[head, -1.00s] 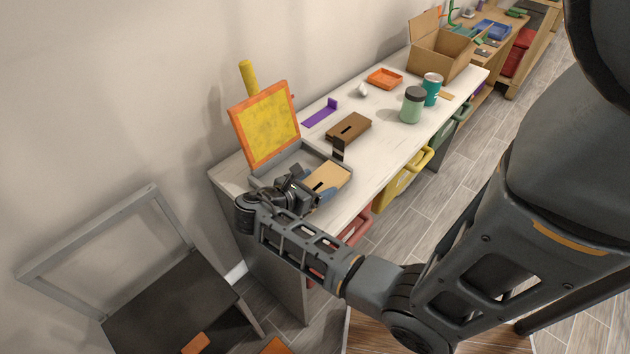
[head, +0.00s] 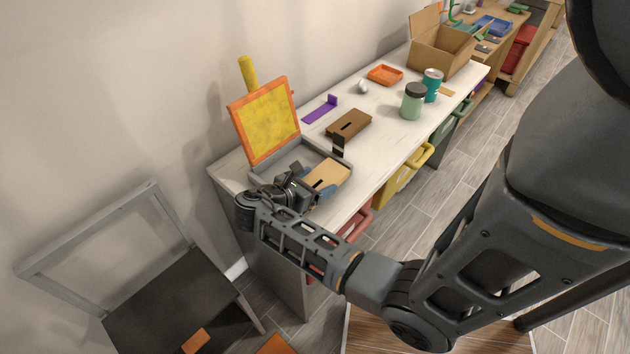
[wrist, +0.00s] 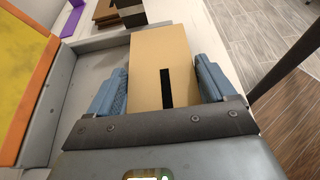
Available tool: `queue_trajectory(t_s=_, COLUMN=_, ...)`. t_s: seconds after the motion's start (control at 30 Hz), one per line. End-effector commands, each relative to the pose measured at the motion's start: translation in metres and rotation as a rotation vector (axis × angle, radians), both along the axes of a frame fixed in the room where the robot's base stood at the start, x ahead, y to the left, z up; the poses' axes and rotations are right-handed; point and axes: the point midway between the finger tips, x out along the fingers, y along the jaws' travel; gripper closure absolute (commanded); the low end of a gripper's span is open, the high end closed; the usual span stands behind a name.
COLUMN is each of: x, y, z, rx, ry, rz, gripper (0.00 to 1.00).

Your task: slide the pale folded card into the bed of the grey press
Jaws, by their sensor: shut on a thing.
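The pale folded card (wrist: 161,62) is tan with a dark slot. In the head view the card (head: 326,174) lies at the front right part of the grey press (head: 258,178). My gripper (head: 312,190) is shut on the card, with one blue finger on each side in the wrist view (wrist: 160,90). The press bed (wrist: 92,85) is a shallow grey tray, bare to the left of the card. Its orange-framed yellow lid (head: 265,120) stands raised at the back. A dark upright block (head: 339,146) stands at the bed's far corner. The card's underside is hidden.
A brown slotted box (head: 349,124) and a purple bracket (head: 320,110) lie beyond the press. A green jar (head: 412,101), a teal can (head: 432,86), an orange tray (head: 384,75) and a cardboard box (head: 440,50) stand farther along. A dark chair (head: 170,295) is at left.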

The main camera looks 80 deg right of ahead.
Motion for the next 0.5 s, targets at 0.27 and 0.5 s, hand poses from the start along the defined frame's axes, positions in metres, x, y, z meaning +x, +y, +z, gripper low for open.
queue_trajectory(t_s=0.27, x=0.0001, y=0.0, z=-0.0027, rx=0.0, ry=0.0, rz=0.0, gripper=0.05)
queue_trajectory(t_s=0.5, x=0.0001, y=0.0002, z=-0.0031, rx=0.001, ry=-0.001, rz=0.0, gripper=0.0)
